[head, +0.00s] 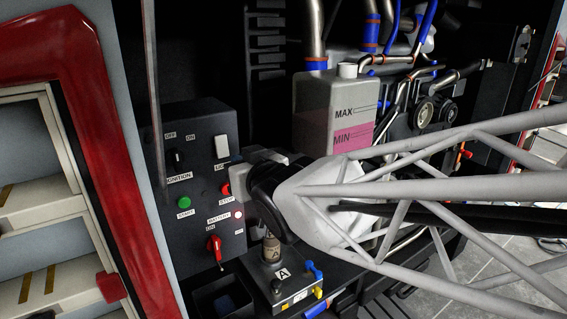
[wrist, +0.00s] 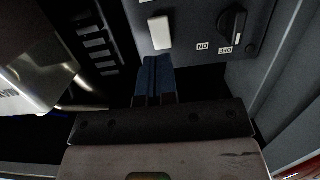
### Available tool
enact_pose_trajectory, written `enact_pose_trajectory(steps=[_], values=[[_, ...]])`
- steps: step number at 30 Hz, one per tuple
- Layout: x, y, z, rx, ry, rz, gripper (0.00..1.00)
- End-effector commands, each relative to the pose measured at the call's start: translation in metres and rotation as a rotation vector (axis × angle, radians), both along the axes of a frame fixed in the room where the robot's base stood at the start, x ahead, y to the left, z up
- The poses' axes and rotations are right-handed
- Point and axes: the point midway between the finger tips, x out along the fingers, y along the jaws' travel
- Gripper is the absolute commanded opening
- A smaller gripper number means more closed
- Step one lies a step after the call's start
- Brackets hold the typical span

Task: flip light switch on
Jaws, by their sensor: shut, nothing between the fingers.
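The dark control panel (head: 196,165) carries a white rocker switch (head: 222,146) near its upper right corner, probably the light switch; its label is partly covered. In the wrist view the white switch (wrist: 160,33) is just beyond the tips of my gripper (wrist: 154,60), whose two blue fingers are together and empty. I cannot tell whether they touch the panel or how the switch is tilted. In the head view my wrist is right of and below the switch, and the fingertips are not clearly visible.
An ignition knob (head: 177,157), green start button (head: 184,202), red stop button (head: 225,189) and red battery knob (head: 214,246) share the panel. A coolant tank (head: 335,110) stands to the right. A box marked A (head: 282,277) is below my wrist. A red-edged frame (head: 85,110) is at left.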

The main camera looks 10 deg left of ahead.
Motion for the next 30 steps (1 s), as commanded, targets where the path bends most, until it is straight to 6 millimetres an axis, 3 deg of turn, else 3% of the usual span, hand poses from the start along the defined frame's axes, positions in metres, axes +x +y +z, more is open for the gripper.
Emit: enact_pose_trajectory(steps=[18, 30], values=[[0.038, 0.039, -0.008, 0.0, 0.0, 0.0, 0.0], [0.05, 0.05, -0.01, 0.001, 0.001, -0.001, 0.0]])
